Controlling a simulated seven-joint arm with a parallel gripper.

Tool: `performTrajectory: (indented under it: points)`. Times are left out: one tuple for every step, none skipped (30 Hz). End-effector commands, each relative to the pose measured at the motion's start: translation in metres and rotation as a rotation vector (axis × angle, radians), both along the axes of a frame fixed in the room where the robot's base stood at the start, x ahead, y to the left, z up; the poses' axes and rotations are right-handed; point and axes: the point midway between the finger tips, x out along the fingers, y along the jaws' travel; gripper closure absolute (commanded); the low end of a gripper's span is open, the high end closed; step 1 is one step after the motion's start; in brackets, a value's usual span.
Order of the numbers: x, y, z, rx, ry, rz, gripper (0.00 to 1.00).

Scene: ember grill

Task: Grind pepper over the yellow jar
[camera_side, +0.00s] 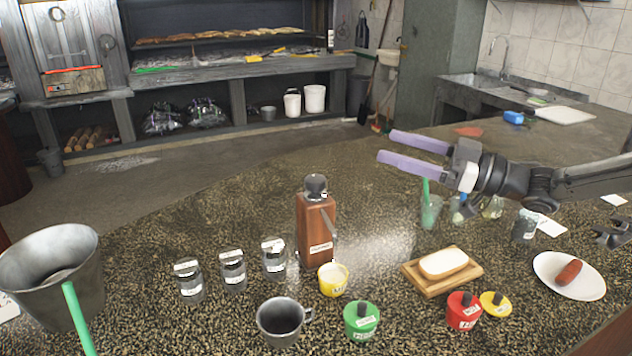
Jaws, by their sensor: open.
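The yellow jar (333,279) stands open on the speckled counter with pale contents showing. Its likely lid, a yellow lid with a dark knob (495,305), lies to the right beside the red jar. A brown wooden grinder (316,228) with a dark top and a side crank stands upright just behind the yellow jar. A label on its front is too small to read. My gripper (412,151) is open and empty, with its two purple fingers pointing left. It is in the air above the counter, up and to the right of the grinder.
Several small glass shakers (232,271) stand left of the grinder. A metal mug (281,322), a green jar (361,321) and a red jar (463,311) stand in front. A butter board (440,283), a sausage plate (592,283) and a large metal bucket (48,275) are nearby.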

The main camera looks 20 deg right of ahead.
Motion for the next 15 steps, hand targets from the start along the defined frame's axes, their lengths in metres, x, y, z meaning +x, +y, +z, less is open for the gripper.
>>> performTrajectory:
  points:
    - [0.008,0.005,-0.030,0.001,0.038,0.041,0.18]
    - [0.011,0.007,-0.044,-0.001,0.054,0.057,0.18]
    - [0.015,0.007,-0.062,-0.007,0.083,0.063,0.18]
    - [0.018,0.006,-0.073,-0.008,0.104,0.063,0.18]
    - [0.020,0.006,-0.082,-0.007,0.120,0.062,0.18]
    - [0.021,0.005,-0.092,-0.005,0.139,0.060,0.18]
    - [0.022,0.005,-0.097,-0.005,0.150,0.059,0.18]
    - [0.022,0.005,-0.099,-0.005,0.154,0.058,0.18]
    - [0.024,0.006,-0.101,-0.005,0.157,0.057,0.18]
    - [0.025,0.007,-0.101,-0.004,0.158,0.057,0.18]
    - [0.027,0.009,-0.101,-0.005,0.158,0.057,0.18]
    - [0.030,0.012,-0.101,-0.006,0.158,0.058,0.18]
    - [0.032,0.015,-0.101,-0.006,0.157,0.058,0.18]
    - [0.035,0.018,-0.101,-0.006,0.157,0.058,0.18]
    - [0.040,0.023,-0.100,-0.006,0.156,0.059,0.18]
